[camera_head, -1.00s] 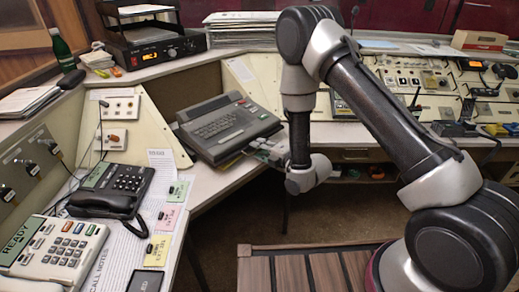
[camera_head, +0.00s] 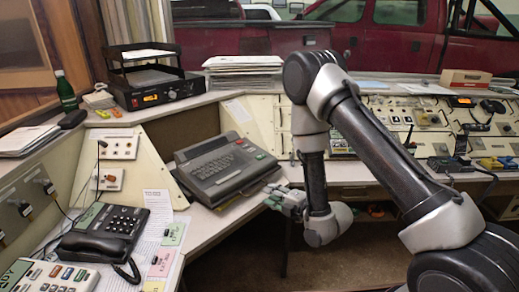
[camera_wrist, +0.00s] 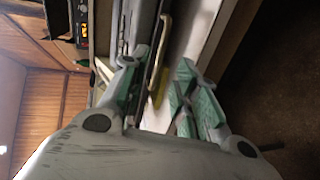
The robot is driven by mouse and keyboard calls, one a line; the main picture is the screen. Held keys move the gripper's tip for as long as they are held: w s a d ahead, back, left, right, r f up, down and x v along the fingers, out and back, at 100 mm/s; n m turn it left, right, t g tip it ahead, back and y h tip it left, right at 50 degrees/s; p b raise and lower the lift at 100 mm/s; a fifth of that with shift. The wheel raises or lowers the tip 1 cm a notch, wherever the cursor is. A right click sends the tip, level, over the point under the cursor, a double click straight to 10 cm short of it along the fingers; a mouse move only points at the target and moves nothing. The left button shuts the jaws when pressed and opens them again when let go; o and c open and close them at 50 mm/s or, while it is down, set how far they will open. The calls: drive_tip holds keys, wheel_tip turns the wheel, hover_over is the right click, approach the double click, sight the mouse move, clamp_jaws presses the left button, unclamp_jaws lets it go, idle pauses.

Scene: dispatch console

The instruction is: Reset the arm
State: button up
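My arm reaches in from the right in the head view, bent at the elbow with the forearm hanging down. My gripper (camera_head: 287,199) is at its lower end, beside the front right corner of the grey keyboard terminal (camera_head: 222,168), and looks apart from it. In the wrist view my gripper (camera_wrist: 163,82) has its two green-padded fingers apart, with nothing held between them. The pale desk edge and a thin yellowish strip show behind the fingers there.
A black desk phone (camera_head: 105,235) and a beige keypad phone (camera_head: 45,277) are on the left desk. A green bottle (camera_head: 66,92) stands behind, near a black radio (camera_head: 152,90). A paper stack (camera_head: 243,72) is at the back. Open floor (camera_head: 250,250) lies below the gripper.

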drive_tip(key=s+d+f+m+g+h, duration=0.3)
drive_tip(key=s+f+m, duration=0.1)
drive_tip(key=f, duration=0.2)
drive_tip(key=s+d+f+m+g+h, duration=0.3)
drive_tip(key=s+d+f+g, duration=0.1)
drive_tip(key=f, duration=0.3)
drive_tip(key=s+d+r+m+g+h, duration=0.2)
drive_tip(key=d+r+m+g+h, duration=0.15)
drive_tip(key=d+m, duration=0.2)
drive_tip(key=s+d+r+m+t, duration=0.1)
drive_tip(key=s+d+r+m, duration=0.3)
drive_tip(key=r, duration=0.9)
drive_tip(key=s+d+r+m+t, duration=0.1)
drive_tip(key=s+d+r+m, duration=0.4)
drive_tip(key=r, duration=0.9)
drive_tip(key=s+d+r+m+t, duration=0.1)
drive_tip(key=s+d+r+m, duration=0.3)
drive_tip(key=r, duration=0.9)
drive_tip(key=s+d+h, duration=0.1)
drive_tip(key=s+d, duration=0.2)
drive_tip(key=s, duration=0.2)
drive_tip(key=shift+d+r, duration=0.15)
drive_tip(key=shift+r, duration=0.2)
drive_tip(key=shift+m, duration=0.25)
